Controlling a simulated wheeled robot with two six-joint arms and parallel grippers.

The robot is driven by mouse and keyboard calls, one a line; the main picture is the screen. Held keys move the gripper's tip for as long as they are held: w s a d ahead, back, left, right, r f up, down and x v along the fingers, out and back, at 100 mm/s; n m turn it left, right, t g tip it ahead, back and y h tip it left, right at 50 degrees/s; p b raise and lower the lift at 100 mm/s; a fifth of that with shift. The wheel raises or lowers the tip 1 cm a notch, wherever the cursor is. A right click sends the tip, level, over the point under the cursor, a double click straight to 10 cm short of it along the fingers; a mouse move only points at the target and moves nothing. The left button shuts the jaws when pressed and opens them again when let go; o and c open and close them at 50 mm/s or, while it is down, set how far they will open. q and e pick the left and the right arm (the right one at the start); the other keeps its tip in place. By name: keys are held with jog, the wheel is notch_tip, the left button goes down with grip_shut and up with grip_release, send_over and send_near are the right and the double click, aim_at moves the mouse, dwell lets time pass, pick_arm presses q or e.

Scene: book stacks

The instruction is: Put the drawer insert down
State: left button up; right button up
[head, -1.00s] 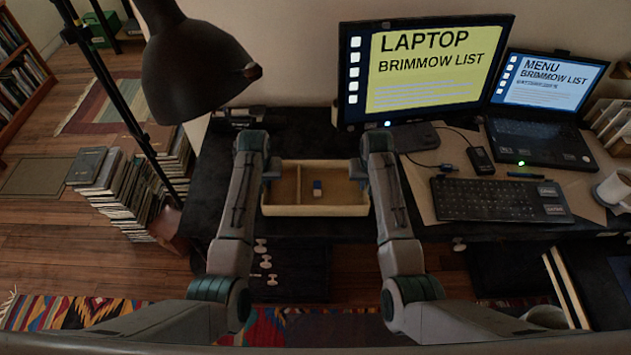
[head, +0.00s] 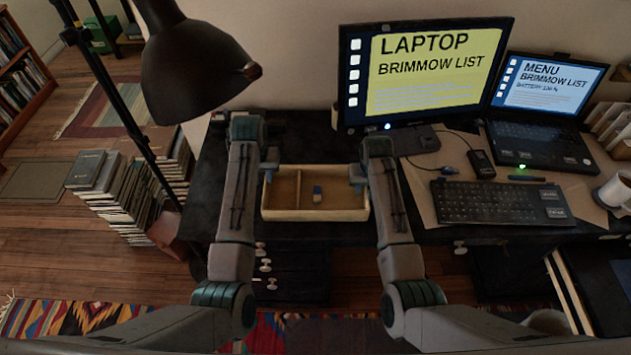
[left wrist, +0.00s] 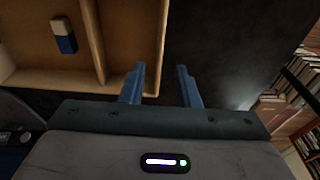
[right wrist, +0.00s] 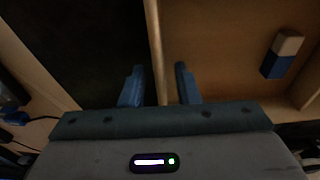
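The drawer insert (head: 335,214) is a shallow light-wood tray with one divider (head: 299,188). It lies level on the dark desk, near its front edge. A blue and white eraser (head: 317,193) is in its right compartment. My left gripper (head: 268,172) is at the insert's left end; in the left wrist view its fingers (left wrist: 162,82) are apart, with the end wall (left wrist: 163,25) between them. My right gripper (head: 358,179) is at the right end; in the right wrist view its fingers (right wrist: 160,82) stand apart on either side of that end wall (right wrist: 153,30).
A black desk lamp (head: 195,70) hangs at the upper left. A monitor (head: 425,70), laptop (head: 540,135), keyboard (head: 500,202) and mug (head: 615,190) stand to the right. Stacked books (head: 130,195) are on the floor at left. Some dark desktop is bare around the insert.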

jog(key=shift+r, duration=0.25)
pick_arm(q)
jog(key=r, duration=0.5)
jog(key=shift+s, duration=0.35)
pick_arm(e)
notch_tip(320, 180, up, 11)
jog(key=s, duration=0.1)
jog(key=shift+s+r, duration=0.15)
jog(key=shift+s, duration=0.25)
